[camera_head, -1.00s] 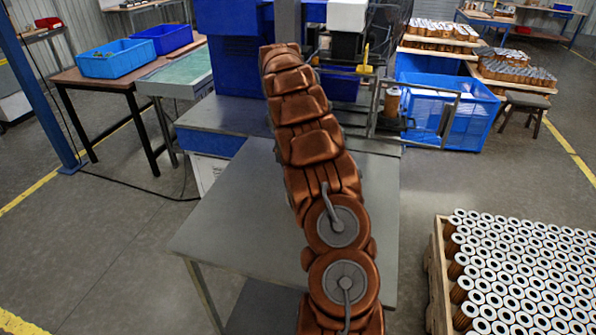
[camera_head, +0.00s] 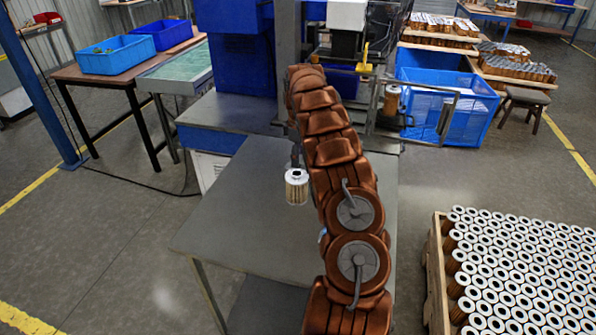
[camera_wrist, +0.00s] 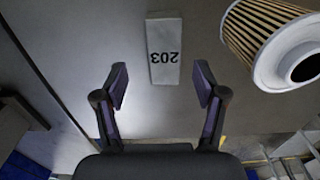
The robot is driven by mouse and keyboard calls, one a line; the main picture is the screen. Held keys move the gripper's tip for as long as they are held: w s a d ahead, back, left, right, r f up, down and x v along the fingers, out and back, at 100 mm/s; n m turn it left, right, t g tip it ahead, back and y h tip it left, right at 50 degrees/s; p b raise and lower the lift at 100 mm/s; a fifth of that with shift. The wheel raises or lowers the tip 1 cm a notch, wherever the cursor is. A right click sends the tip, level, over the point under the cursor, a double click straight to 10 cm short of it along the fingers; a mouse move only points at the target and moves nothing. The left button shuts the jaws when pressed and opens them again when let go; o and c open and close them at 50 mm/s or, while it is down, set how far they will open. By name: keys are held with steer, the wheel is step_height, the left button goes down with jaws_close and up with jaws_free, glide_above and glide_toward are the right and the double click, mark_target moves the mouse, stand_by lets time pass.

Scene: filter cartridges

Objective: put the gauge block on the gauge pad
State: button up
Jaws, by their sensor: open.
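A pale block marked "203" (camera_wrist: 164,62), which looks like the gauge block, lies on the grey table in the wrist view. My gripper (camera_wrist: 161,80) is open and empty, with one finger on each side of the picture's middle. The near end of the block shows just beyond and between the fingertips, and I see no contact. In the head view the block is hidden behind my arm, and my gripper is mostly hidden too. I cannot make out the gauge pad in either view.
A pleated filter cartridge (camera_head: 296,188) stands on the grey table (camera_head: 235,225); it shows close to the right finger in the wrist view (camera_wrist: 262,32). The table's left part is clear. A pallet of cartridges (camera_head: 436,270) stands at the right. A machine rises behind the table.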

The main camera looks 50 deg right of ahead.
steer(key=shift+s+a+f+p, duration=0.15)
steer(key=shift+f+p, duration=0.45)
steer(key=shift+f, duration=0.65)
steer(key=shift+a+f+p, duration=0.1)
steer(key=shift+f+p, duration=0.45)
steer(key=shift+f, duration=0.65)
jaws_close()
